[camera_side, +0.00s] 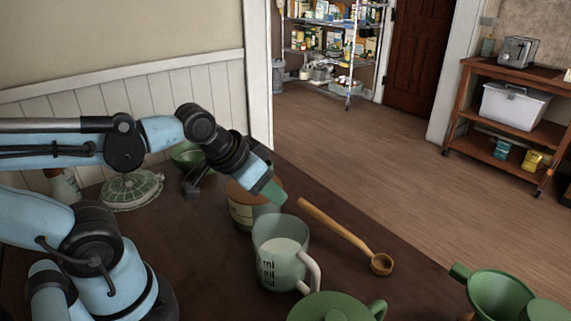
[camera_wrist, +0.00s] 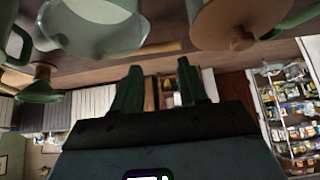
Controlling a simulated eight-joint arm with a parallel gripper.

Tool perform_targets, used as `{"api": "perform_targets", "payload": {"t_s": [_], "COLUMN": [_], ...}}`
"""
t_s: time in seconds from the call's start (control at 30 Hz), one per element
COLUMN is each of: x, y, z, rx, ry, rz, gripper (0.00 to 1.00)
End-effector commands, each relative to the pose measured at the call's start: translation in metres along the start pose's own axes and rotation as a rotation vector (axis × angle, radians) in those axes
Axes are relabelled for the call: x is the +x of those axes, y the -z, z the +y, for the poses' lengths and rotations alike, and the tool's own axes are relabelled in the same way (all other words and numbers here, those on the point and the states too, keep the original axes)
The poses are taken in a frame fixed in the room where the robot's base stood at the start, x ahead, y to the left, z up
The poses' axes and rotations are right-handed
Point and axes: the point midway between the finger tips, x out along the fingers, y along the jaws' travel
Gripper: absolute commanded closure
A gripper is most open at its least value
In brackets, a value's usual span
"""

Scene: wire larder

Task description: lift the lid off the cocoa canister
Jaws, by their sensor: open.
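The cocoa canister (camera_side: 243,214) appears to be the round pale container with a brown top, standing behind the measuring jug in the side view. My gripper hides part of its top. In the wrist view, its round wooden lid (camera_wrist: 214,22) with a knob (camera_wrist: 240,40) shows at the upper right, apparently in place. My gripper (camera_side: 273,192) is tilted down, in front of or above the canister in the side view; I cannot tell the exact gap. In the wrist view, my gripper's two green fingers (camera_wrist: 158,70) are apart with nothing between them, and the lid is off to one side.
A measuring jug (camera_side: 281,254) with pale contents stands close in front of the canister. A wooden ladle (camera_side: 335,227) lies to the right. A green lidded pot (camera_side: 335,307) and a green funnel-like vessel (camera_side: 500,295) are nearer. A patterned green dish (camera_side: 131,190) is at left.

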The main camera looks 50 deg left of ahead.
Motion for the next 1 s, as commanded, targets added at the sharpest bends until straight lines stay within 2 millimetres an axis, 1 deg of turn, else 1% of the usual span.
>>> {"api": "perform_targets", "payload": {"t_s": [0.03,0.13,0.17,0.43,0.57,0.67,0.87,1.0], "x": [0.000,0.000,0.000,0.000,-0.003,-0.008,-0.021,-0.030], "y": [0.000,0.000,0.000,0.000,0.007,0.016,0.038,0.052], "z": [0.000,0.000,0.000,0.000,-0.006,-0.015,-0.041,-0.060], "rx": [0.000,0.000,0.000,-0.008,-0.117,-0.312,-0.836,-1.209], "ry": [0.000,0.000,0.000,0.001,0.013,0.040,0.145,0.254], "rz": [0.000,0.000,0.000,-0.002,-0.031,-0.081,-0.199,-0.263], "gripper": [0.57,0.42,0.39,0.39,0.39,0.39,0.39,0.39]}}
